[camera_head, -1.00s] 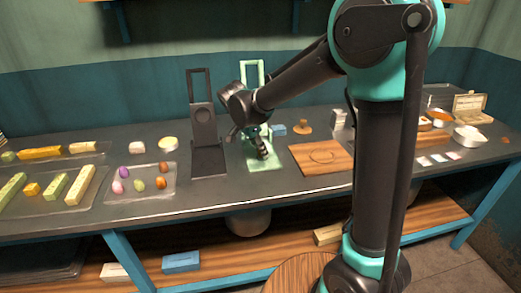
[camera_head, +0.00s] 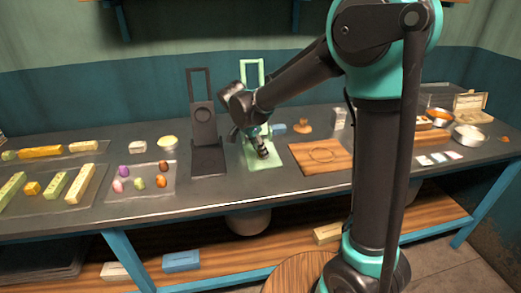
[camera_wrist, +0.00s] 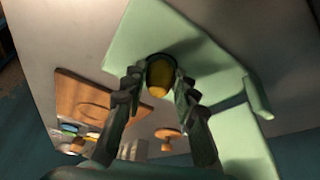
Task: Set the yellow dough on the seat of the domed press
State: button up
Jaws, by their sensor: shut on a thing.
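My gripper (camera_wrist: 160,88) is shut on a small yellow dough (camera_wrist: 159,75), which shows between the fingertips in the wrist view. They are over the pale green base plate of the green press (camera_wrist: 205,62), with a dark patch around the dough. Whether the dough touches the plate, I cannot tell. In the head view my gripper (camera_head: 262,150) is low over the green press (camera_head: 268,163), and the dough is hidden. A black press (camera_head: 207,160) with a round mark on its upright stands just left. No dome is clear on either press.
A wooden board (camera_head: 315,158) with a ring mark lies right of the green press. A tray of coloured lumps (camera_head: 150,187) is left of the black press.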

jog(key=shift+f, duration=0.15)
dwell(0.7)
jog(key=o, duration=1)
jog(key=shift+o, duration=0.5)
jog(key=o, duration=0.4)
jog(key=shift+r, duration=3.5)
